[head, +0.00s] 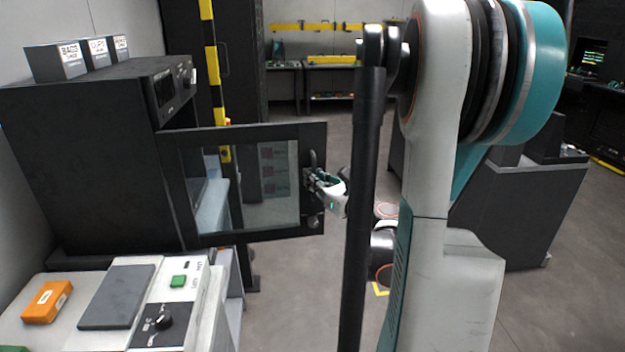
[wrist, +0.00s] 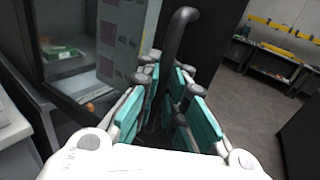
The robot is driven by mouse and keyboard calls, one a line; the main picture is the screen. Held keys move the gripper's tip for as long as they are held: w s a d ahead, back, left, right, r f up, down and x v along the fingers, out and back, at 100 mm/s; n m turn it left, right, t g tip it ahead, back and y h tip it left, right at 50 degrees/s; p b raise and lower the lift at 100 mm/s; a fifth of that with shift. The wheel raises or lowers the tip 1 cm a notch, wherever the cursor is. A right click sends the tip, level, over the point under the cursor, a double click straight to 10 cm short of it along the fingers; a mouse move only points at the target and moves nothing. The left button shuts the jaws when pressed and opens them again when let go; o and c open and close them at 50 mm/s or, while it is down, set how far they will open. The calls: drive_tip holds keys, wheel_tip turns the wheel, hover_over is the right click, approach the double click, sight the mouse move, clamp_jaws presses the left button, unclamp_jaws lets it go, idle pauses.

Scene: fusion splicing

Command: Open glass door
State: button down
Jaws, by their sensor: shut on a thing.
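The glass door (head: 245,185) is a dark-framed pane on the front of a black cabinet (head: 80,150) at the left in the head view. It stands swung out from the cabinet, and its glass also shows in the wrist view (wrist: 122,40). A dark curved handle (wrist: 178,35) is at the door's free edge. My gripper (head: 314,180) is at this edge in the head view. In the wrist view, the teal-padded fingers (wrist: 168,95) are around the handle and shut on it. The handle's lower part is partly hidden between the fingers.
Several labelled boxes (head: 85,58) stand on the cabinet. In front of it, a white bench unit (head: 195,280) has a green button, a black knob and an orange box (head: 47,301). Open grey floor (head: 285,290) lies beyond. A small green item (wrist: 65,52) is inside the cabinet.

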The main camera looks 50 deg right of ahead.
drive_tip(key=c, duration=2)
unclamp_jaws()
drive_tip(key=shift+s+d, duration=0.15)
drive_tip(key=shift+d, duration=0.1)
drive_tip(key=shift+o, duration=0.2)
drive_tip(key=shift+a, duration=0.1)
drive_tip(key=s+a, duration=0.1)
drive_tip(key=s, duration=1)
drive_tip(key=shift+s+a, duration=0.35)
drive_tip(key=shift+s, duration=0.05)
